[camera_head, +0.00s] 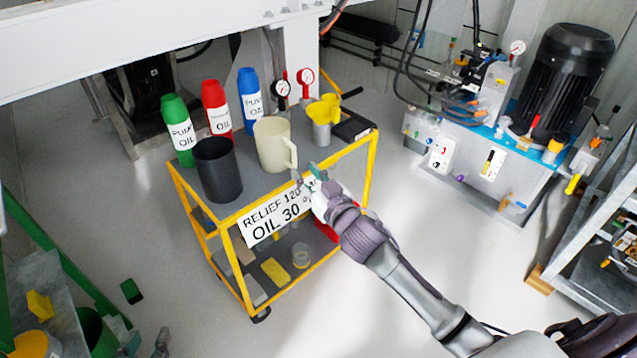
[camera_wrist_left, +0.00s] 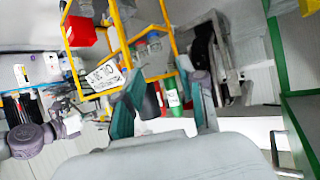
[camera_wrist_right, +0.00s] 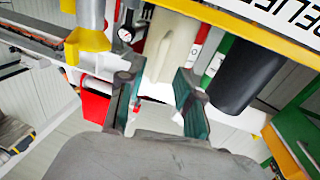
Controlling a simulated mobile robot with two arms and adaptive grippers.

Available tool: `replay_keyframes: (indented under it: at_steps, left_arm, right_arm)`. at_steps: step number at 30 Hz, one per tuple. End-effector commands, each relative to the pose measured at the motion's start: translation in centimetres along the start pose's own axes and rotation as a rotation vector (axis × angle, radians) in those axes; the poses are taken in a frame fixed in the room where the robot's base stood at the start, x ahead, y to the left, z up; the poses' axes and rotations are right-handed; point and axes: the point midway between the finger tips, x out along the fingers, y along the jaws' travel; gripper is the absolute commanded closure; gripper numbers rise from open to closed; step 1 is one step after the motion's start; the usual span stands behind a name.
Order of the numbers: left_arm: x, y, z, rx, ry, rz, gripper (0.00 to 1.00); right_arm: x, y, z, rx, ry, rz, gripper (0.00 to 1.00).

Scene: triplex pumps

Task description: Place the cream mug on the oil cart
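The cream mug (camera_head: 273,145) stands upright on the grey top of the yellow-framed oil cart (camera_head: 372,160), with its handle toward my right gripper. My right gripper (camera_head: 308,179) is open at the cart's front edge, close to the handle. In the right wrist view, the mug (camera_wrist_right: 174,40) shows inverted, beyond and between the open fingertips (camera_wrist_right: 155,102); I cannot tell whether they touch the handle. My left gripper (camera_wrist_left: 163,100) is open and empty, away from the cart. Its fingertips (camera_head: 147,343) show at the lower left of the head view.
A black cup (camera_head: 217,170) stands left of the mug. Green (camera_head: 178,130), red (camera_head: 217,108) and blue (camera_head: 250,98) oil bottles stand behind. A grey and yellow jug (camera_head: 321,122) is to the right. A sign (camera_head: 275,215) hangs on the cart's front.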

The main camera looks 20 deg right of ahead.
Motion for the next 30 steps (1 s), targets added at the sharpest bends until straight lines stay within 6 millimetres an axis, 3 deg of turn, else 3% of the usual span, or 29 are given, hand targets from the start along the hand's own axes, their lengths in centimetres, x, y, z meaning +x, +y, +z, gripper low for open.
replay_keyframes:
  at_steps: [6, 14, 17, 21, 24, 27, 30]
  left_arm:
    - [-0.9, -0.5, 2.8, -0.001, -0.163, -0.011, 0.60]
    - [-1.4, -0.6, 4.2, -0.002, -0.233, -0.015, 0.60]
    - [-1.4, -0.6, 4.3, -0.002, -0.235, -0.015, 0.60]
    - [-1.4, -0.6, 4.2, -0.003, -0.234, -0.015, 0.60]
    - [-1.4, -0.6, 4.2, -0.003, -0.234, -0.015, 0.60]
    - [-1.4, -0.6, 4.2, -0.003, -0.233, -0.015, 0.60]
    - [-1.4, -0.6, 4.2, -0.003, -0.233, -0.015, 0.60]
  right_arm:
    - [-3.9, 0.0, -0.1, 0.001, 0.000, 0.000, 0.65]
    - [-6.9, -0.5, 1.0, 0.005, -0.050, 0.023, 0.65]
    - [-10.3, -1.8, 3.4, 0.011, -0.189, 0.065, 0.65]
    - [-17.1, -4.3, 6.6, 0.003, -0.455, 0.069, 0.65]
    - [-21.4, -6.0, 7.9, -0.012, -0.611, 0.029, 0.65]
    - [-24.1, -7.1, 8.4, -0.025, -0.703, -0.013, 0.65]
    - [-25.1, -7.5, 8.6, -0.033, -0.737, -0.032, 0.65]
